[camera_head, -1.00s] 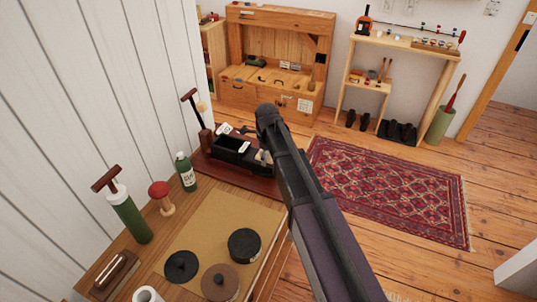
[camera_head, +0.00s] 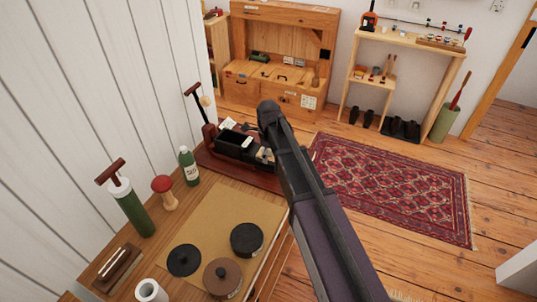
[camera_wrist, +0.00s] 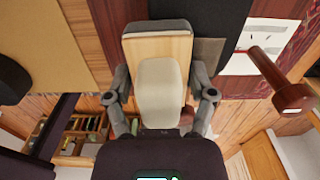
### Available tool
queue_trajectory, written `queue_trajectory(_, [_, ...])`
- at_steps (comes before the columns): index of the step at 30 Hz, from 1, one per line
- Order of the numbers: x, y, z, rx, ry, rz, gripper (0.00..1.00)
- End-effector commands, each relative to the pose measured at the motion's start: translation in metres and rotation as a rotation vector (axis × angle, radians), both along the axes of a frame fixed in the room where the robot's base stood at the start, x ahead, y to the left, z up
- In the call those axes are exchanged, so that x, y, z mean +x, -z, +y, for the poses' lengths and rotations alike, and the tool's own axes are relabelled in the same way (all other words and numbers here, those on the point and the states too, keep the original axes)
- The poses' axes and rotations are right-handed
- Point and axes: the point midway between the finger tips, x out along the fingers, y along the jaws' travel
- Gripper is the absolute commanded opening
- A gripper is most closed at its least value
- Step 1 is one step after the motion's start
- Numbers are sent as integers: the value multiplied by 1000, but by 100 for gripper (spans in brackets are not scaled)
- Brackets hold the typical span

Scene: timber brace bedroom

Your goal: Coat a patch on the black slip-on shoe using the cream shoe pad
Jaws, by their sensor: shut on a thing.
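In the wrist view my gripper (camera_wrist: 161,92) is shut on the cream shoe pad (camera_wrist: 160,88), with a finger on each side. Its cream grip is against a pale wooden block with a dark grey layer along the far edge. A dark surface lies just beyond the block; whether they touch is unclear. In the head view a black item (camera_head: 236,143), possibly the black slip-on shoe, sits on a red-brown wooden stand (camera_head: 215,166) at the table's back end.
On the table stand a green bottle (camera_head: 189,166), a red-topped brush (camera_head: 164,192), a green cylinder (camera_head: 132,208), a black tin (camera_head: 247,239) and a brown-lidded tin (camera_head: 222,277). Dark shoes (camera_head: 400,129) lie below a shelf. A red rug (camera_head: 395,185) covers open floor.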

Motion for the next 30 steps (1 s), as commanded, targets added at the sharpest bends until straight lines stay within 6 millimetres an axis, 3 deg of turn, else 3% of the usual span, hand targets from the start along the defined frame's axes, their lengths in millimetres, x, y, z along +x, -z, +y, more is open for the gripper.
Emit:
queue_trajectory(16, [28, -1, -10, -1, 1, -1, 33])
queue_trajectory(30, [30, -2, -12, -1, 0, 0, 33])
